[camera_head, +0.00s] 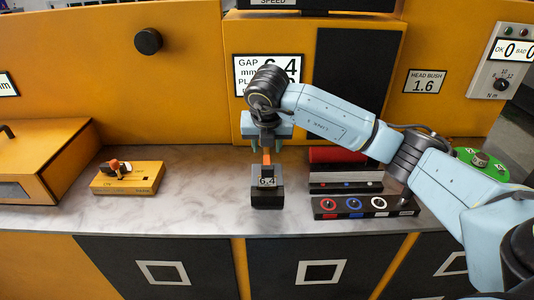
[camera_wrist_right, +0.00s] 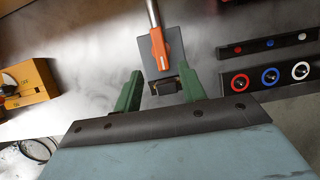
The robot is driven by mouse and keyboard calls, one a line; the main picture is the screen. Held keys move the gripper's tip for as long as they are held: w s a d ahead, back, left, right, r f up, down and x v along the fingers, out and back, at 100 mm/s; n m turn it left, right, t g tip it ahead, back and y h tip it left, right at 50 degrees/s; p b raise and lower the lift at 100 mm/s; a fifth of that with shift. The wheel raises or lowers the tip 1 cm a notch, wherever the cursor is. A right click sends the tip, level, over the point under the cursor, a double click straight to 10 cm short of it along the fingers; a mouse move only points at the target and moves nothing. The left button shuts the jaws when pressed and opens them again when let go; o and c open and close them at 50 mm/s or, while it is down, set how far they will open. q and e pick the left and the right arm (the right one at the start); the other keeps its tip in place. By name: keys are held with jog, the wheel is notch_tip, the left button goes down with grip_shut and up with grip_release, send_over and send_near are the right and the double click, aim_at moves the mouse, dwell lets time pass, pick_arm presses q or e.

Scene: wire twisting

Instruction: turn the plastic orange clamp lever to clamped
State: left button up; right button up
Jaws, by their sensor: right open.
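The orange clamp lever (camera_head: 266,158) stands up from a small dark block marked 6.4 (camera_head: 268,200) near the front of the marble-look bench. In the right wrist view the orange lever (camera_wrist_right: 160,48) lies over a grey plate (camera_wrist_right: 176,62), with a grey rod running up from it. My right gripper (camera_head: 265,148) is above the block with its fingers pointing down. Its green fingers (camera_wrist_right: 161,82) are open and spread to either side below the lever in the wrist view. I cannot tell whether they touch it. My left gripper is not in view.
A yellow box with an orange-tipped switch (camera_head: 127,178) sits to the left. Racks with coloured rings (camera_head: 365,207) stand close on the right, and a green round device (camera_head: 481,160) is farther right. A yellow panel with a gap display (camera_head: 244,75) rises behind.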

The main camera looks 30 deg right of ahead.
jog(key=shift+v, duration=2.2)
jog(key=shift+r, duration=0.1)
